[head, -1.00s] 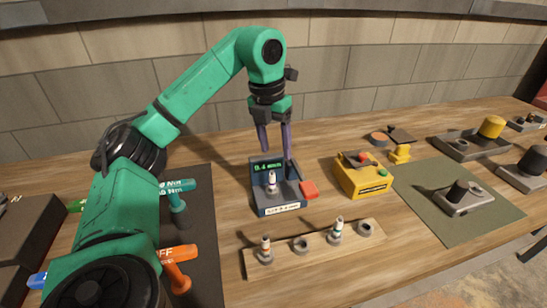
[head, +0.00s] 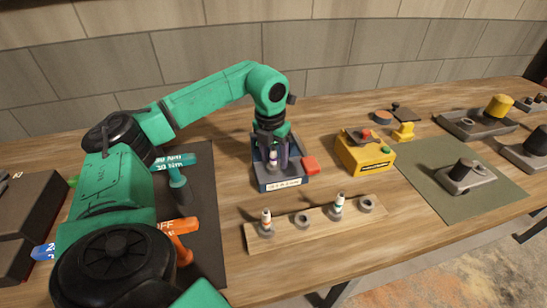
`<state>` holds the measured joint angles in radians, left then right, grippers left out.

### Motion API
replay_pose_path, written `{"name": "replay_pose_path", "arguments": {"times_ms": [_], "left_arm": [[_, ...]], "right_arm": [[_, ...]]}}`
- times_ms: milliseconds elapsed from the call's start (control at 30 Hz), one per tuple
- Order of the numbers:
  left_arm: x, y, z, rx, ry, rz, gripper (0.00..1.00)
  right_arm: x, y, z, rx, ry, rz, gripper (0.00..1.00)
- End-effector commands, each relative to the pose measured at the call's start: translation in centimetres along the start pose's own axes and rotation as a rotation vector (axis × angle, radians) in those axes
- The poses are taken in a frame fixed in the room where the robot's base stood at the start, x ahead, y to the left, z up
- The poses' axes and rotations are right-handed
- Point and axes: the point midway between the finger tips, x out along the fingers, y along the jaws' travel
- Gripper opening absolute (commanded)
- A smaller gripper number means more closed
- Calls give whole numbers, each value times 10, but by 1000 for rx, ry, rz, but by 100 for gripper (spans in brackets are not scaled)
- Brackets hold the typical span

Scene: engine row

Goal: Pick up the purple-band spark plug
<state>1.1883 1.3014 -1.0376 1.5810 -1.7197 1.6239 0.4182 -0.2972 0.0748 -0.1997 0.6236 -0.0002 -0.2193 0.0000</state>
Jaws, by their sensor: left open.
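The spark plug with a purple band (head: 273,162) stands upright in the dark blue gauge stand (head: 281,184), which has a label on its front and a red pad at its right. My left gripper (head: 273,160) points down over the stand, its fingers open on either side of the plug. The gripper hides most of the stand's display and part of the plug. I cannot tell whether a finger touches the plug. My right gripper is not in view.
In front, a wooden rack (head: 285,230) holds two other plugs, an orange-banded one (head: 266,220) and a green-banded one (head: 338,206), beside empty rings. A yellow box (head: 365,156) stands at the right. Torque drivers (head: 178,186) lie on a dark mat at the left.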

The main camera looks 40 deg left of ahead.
Motion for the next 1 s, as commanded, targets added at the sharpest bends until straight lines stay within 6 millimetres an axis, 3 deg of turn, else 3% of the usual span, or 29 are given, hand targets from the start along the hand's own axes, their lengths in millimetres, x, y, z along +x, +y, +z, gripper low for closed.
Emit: {"name": "replay_pose_path", "arguments": {"times_ms": [100, 200, 267, 567, 733, 867, 1000], "left_arm": [[0, 0, 0, 0, 0, 0, 58], [0, 0, 0, 0, 0, 0, 20], [0, 0, 0, 0, 0, 0, 0], [-1, 0, 0, 0, -1, -1, 0], [-12, 0, 3, 0, -3, -1, 0], [-39, -1, 6, 1, -6, -3, 0], [-89, -2, 12, 2, -8, -6, 0]], "right_arm": [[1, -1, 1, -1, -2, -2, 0], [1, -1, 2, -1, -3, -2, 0], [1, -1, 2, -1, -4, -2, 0], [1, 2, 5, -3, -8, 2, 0], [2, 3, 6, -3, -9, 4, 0], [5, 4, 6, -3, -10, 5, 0], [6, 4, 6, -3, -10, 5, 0]]}}
